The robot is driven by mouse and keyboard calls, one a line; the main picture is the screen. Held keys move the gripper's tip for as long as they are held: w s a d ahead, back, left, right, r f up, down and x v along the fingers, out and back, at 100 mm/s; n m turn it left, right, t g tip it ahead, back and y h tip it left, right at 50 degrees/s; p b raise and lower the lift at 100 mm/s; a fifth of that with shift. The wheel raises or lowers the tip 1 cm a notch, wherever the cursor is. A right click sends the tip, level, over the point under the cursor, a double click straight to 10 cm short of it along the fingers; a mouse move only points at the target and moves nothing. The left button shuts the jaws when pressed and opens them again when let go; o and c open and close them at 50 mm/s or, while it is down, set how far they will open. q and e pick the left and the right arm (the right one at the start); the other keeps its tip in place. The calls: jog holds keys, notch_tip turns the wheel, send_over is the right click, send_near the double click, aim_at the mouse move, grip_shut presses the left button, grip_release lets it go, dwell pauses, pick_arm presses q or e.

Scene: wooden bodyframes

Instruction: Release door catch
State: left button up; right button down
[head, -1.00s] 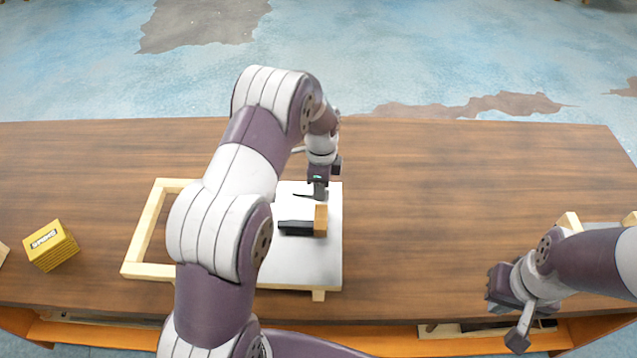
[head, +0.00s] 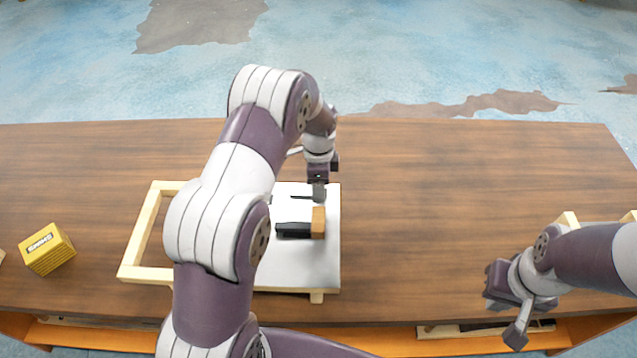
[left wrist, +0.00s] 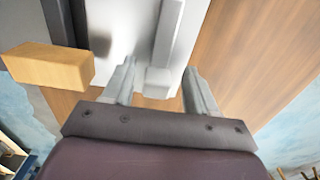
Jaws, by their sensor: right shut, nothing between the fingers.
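A white panel in a pale wooden frame (head: 148,272) lies on the table, mostly behind my left arm. A tan wooden block (head: 318,222) joined to a dark bar (head: 293,230) sits on the panel; the block also shows at the left of the left wrist view (left wrist: 48,66). A thin dark piece lies on the panel beside my left gripper (head: 319,194). In the left wrist view my left fingers (left wrist: 160,92) are apart, with a grey bar ending in a light block (left wrist: 158,80) between them. Contact cannot be told. My right gripper (head: 502,290) is shut and empty at the table's front right.
A yellow labelled box (head: 47,250) stands at the left of the wooden table (head: 450,190). Pale wooden pieces show by my right arm at the right edge. A lower shelf (head: 100,333) runs along the front. The table's middle right is clear.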

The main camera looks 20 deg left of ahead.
pick_arm(q)
notch_tip(320, 180, up, 10)
jog(key=shift+f+b, duration=0.1)
jog(key=shift+b, duration=0.8)
notch_tip(320, 180, up, 3)
jog(key=shift+f+p, duration=0.1)
jog(key=shift+p, duration=1)
